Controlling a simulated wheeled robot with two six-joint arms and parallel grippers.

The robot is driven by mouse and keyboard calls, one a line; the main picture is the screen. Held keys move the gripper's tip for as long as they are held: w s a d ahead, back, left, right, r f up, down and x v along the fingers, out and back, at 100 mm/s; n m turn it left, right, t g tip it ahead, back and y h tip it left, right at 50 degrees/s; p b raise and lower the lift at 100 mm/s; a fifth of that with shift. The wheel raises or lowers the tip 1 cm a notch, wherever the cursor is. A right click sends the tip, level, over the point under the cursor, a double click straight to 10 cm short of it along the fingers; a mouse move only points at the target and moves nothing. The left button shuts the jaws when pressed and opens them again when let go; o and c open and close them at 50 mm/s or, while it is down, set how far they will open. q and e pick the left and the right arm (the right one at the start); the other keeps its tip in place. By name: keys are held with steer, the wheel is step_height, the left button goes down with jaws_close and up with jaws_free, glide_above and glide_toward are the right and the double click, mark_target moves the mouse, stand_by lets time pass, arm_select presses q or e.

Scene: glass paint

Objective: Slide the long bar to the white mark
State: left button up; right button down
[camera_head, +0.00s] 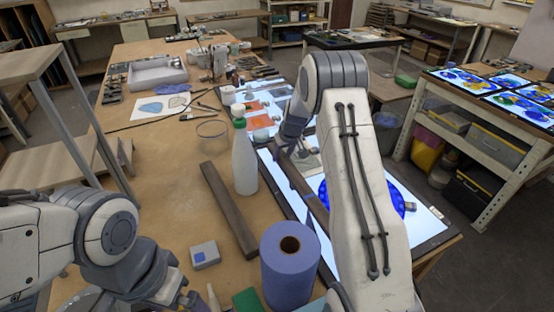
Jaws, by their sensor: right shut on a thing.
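A long brown bar (313,204) lies slantwise over the left part of the lit panel (425,222). My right gripper (284,146) is shut at the bar's far end, seemingly on the bar; my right arm hides part of the contact. A second, thicker dark wooden bar (228,208) lies on the brown table, left of the white bottle, apart from the gripper. I cannot make out the white mark against the bright panel. My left gripper (180,299) is low at the bottom left, partly cut off by the frame edge, and its fingers are unclear.
A white bottle with a green cap (244,160) stands between the bars. A blue paper roll (290,265) stands near the front, beside the panel. A small grey box (205,255) and a green block (247,300) lie close by. A blue round piece (397,200) lies on the panel.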

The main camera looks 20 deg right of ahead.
steer(key=shift+c, duration=1.6)
jaws_free()
steer(key=shift+a, duration=0.2)
steer(key=shift+r, duration=0.15)
steer(key=shift+s+r, duration=0.15)
steer(key=shift+r, duration=0.15)
steer(key=b+v, duration=0.3)
steer(key=v, duration=0.6)
steer(key=shift+r, duration=0.25)
steer(key=shift+s+r, duration=0.1)
